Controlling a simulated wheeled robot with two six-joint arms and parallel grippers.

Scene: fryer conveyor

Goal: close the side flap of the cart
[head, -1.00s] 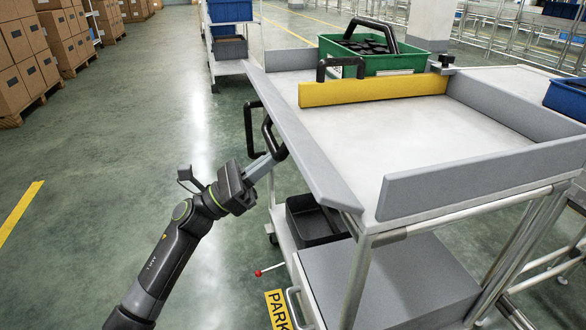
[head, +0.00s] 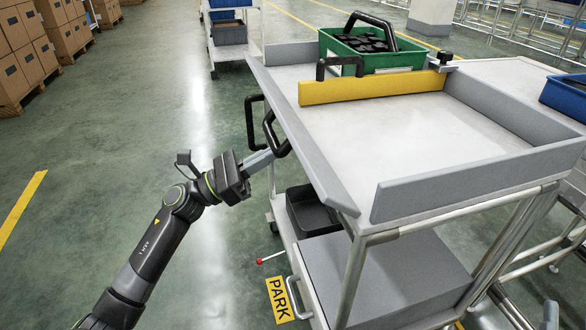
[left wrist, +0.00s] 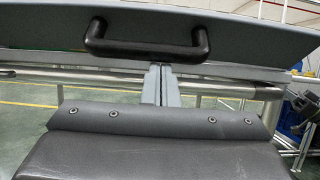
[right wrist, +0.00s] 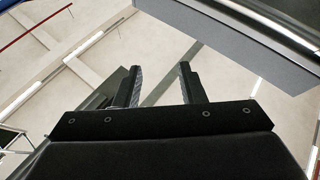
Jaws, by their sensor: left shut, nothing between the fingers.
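The side flap (head: 298,135) is a long grey panel along the cart's left edge, tilted outward from the white cart top (head: 410,130). My right gripper (right wrist: 158,78) is open and empty, seen only in the right wrist view.
A yellow bar (head: 375,88) and a green crate of black parts (head: 400,58) are at the cart's far end. Grey walls (head: 465,183) edge the top. A black bin (head: 312,212) sits below. Floor left of the cart is clear; boxes (head: 25,50) stand far left.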

